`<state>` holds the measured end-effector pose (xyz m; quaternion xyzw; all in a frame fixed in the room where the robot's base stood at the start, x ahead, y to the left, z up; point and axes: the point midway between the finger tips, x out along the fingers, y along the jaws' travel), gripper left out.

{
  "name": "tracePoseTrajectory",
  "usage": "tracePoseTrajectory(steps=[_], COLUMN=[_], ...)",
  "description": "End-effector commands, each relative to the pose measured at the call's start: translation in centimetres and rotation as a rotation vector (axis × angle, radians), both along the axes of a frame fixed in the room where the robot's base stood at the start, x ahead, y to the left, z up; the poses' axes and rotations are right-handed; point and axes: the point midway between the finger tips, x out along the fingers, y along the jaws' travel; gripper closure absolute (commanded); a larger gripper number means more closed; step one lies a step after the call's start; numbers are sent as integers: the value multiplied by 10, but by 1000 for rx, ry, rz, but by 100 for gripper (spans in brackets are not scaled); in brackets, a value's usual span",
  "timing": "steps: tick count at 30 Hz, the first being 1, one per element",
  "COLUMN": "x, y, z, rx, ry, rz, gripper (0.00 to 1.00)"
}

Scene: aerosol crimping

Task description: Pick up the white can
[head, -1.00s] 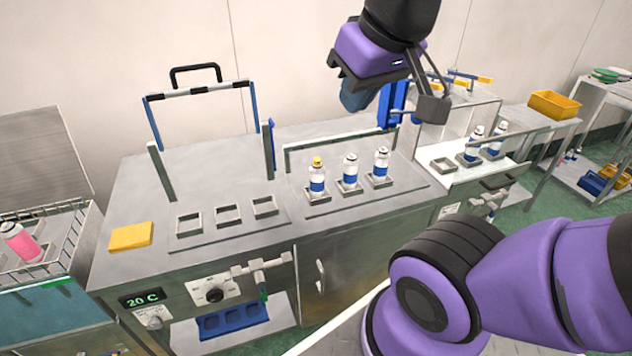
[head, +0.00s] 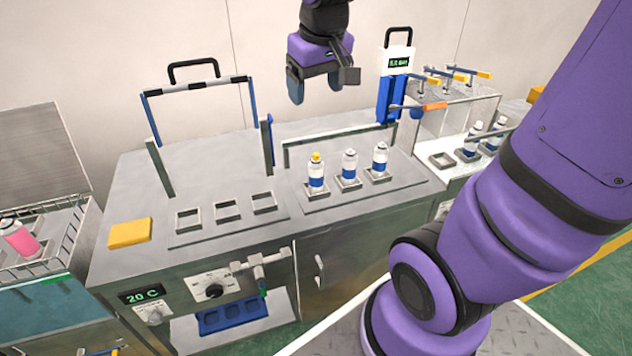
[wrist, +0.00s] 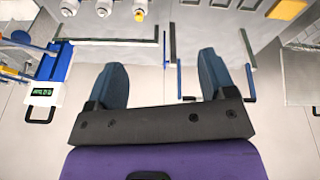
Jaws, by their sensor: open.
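Three white cans with blue bands stand upright in square holders on the bench. The left can (head: 316,173) has a yellow top; the middle can (head: 349,166) and the right can (head: 380,159) have pale tops. Two similar cans (head: 472,142) (head: 496,134) stand at the right station. I cannot tell which one the task names. My gripper (head: 315,84) is open and empty, raised above and behind the bench cans. In the wrist view my gripper (wrist: 161,68) has nothing between its fingers. The bench cans show at that view's top edge, including the yellow-topped can (wrist: 140,10).
A low metal rail (head: 335,138) runs behind the bench cans. Empty square holders (head: 227,210) and a yellow block (head: 129,232) are to the left. A pink can (head: 20,238) lies in a wire basket. A blue-and-white display device (head: 396,75) stands behind.

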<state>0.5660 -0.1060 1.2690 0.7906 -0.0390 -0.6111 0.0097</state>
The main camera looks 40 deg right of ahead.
Motion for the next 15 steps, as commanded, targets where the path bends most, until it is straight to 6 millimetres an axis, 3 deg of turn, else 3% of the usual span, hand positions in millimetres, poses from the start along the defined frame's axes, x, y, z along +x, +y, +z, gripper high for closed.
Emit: tracePoseTrajectory(steps=[6,15], x=[48,100], y=[-23,-57], z=[-42,-115], rx=[4,36], ry=[82,182], rz=[-14,-31], gripper=[23,23])
